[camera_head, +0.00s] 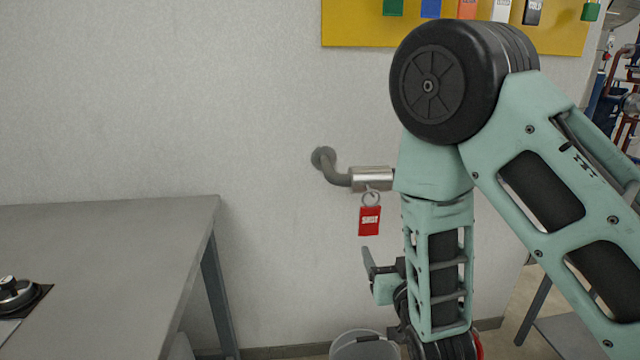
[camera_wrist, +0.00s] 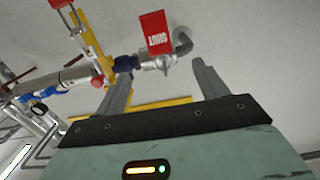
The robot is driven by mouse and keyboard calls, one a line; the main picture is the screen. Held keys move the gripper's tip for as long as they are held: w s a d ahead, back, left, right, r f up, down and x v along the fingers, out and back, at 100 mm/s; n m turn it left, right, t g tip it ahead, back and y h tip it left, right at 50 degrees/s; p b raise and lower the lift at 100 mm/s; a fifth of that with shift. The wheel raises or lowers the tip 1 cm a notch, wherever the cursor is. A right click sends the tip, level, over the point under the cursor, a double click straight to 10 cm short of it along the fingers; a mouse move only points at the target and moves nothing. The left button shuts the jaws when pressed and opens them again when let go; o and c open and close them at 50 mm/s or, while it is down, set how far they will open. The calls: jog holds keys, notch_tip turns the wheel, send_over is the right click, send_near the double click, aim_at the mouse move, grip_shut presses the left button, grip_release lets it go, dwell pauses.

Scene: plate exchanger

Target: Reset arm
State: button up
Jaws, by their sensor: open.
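My gripper (camera_head: 370,265) hangs low in front of the wall in the head view, below and close to a red tag in the picture. My arm is folded, with its elbow high and its forearm pointing down, and it hides part of the gripper. In the wrist view my gripper (camera_wrist: 160,75) shows two fingers spread wide apart with nothing between them. The red tag (camera_head: 369,221) hangs by a ring from a metal-sleeved pipe (camera_head: 372,179) on the wall. The tag also shows beyond the fingers in the wrist view (camera_wrist: 155,33).
A yellow board (camera_head: 355,30) with coloured tags hangs above. A bucket (camera_head: 360,347) stands below my gripper. Piping (camera_head: 625,100) is at the far right.

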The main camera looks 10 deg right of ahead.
jog(key=s+a+r+n+g+y+p, duration=0.3)
jog(key=s+a+r+g+y+p, duration=0.1)
jog(key=s+a+g, duration=0.55)
jog(key=s+d+r+n+g+h+p, duration=0.1)
jog(key=s+r+g, duration=0.3)
jog(key=s, duration=0.5)
jog(key=s+d+r+n+g+h+p, duration=0.1)
jog(key=s+d+r+n+g+h, duration=0.1)
jog(key=s, duration=0.7)
notch_tip(320, 180, up, 3)
jog(key=shift+d+f+n+g+p, duration=0.2)
jog(key=shift+d+n+g+p, duration=0.15)
jog(key=shift+n+g, duration=0.65)
jog(key=shift+s, duration=0.1)
